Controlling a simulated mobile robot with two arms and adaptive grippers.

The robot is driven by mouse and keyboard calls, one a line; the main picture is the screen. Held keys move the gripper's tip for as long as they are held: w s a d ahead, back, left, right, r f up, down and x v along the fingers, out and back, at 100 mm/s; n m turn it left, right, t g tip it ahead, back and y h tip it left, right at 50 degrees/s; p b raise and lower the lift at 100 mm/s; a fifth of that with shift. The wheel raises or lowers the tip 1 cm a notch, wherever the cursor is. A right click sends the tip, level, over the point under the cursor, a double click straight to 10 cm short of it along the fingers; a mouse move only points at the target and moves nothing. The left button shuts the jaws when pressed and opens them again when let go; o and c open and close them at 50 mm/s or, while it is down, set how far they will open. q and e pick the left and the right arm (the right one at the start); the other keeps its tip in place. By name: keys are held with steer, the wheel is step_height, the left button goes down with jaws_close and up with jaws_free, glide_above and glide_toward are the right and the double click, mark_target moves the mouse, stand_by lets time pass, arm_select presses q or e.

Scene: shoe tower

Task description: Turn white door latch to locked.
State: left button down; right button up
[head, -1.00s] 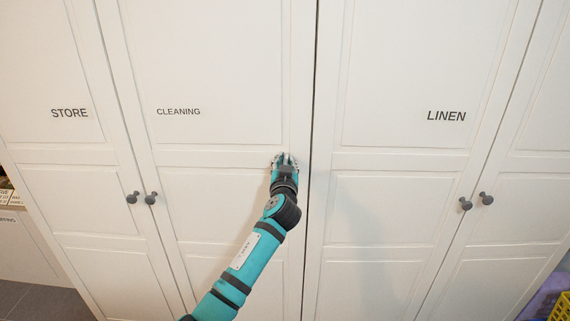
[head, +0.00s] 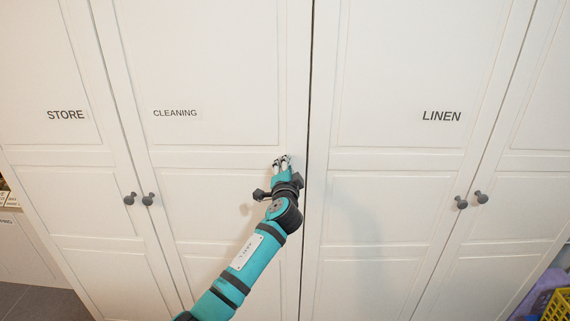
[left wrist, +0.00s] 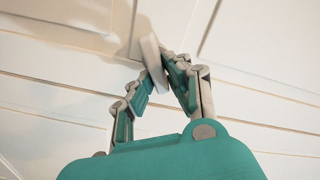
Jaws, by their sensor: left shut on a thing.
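The white door latch (left wrist: 153,62) is a small flat white bar on the pale door in the left wrist view. It stands tilted between the fingers of my left gripper (left wrist: 165,78), which is shut on it. In the head view my left gripper (head: 282,162) is at the CLEANING door, close to its right edge. The latch cannot be made out in the head view, where the fingers cover that spot. My right gripper is not in view.
White panelled cupboard doors fill the head view, labelled STORE (head: 66,115), CLEANING (head: 175,113) and LINEN (head: 441,116). Dark knobs stick out at the left (head: 148,199) and right (head: 461,203). A yellow basket (head: 558,305) stands at the lower right.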

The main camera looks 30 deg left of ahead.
arm_select(q)
steer(key=shift+d+f+m+p, duration=0.15)
steer(key=shift+m+p, duration=0.15)
steer(key=shift+m, duration=0.75)
steer(key=shift+a+f+m+p, duration=0.1)
steer(key=shift+f+m+p, duration=0.15)
steer(key=shift+m, duration=0.75)
steer(key=shift+d+f+m+p, duration=0.1)
steer(key=shift+m+p, duration=0.2)
steer(key=shift+m, duration=0.75)
steer(key=c, duration=1.3)
jaws_free()
steer(key=shift+w, duration=0.1)
steer(key=v, duration=1.2)
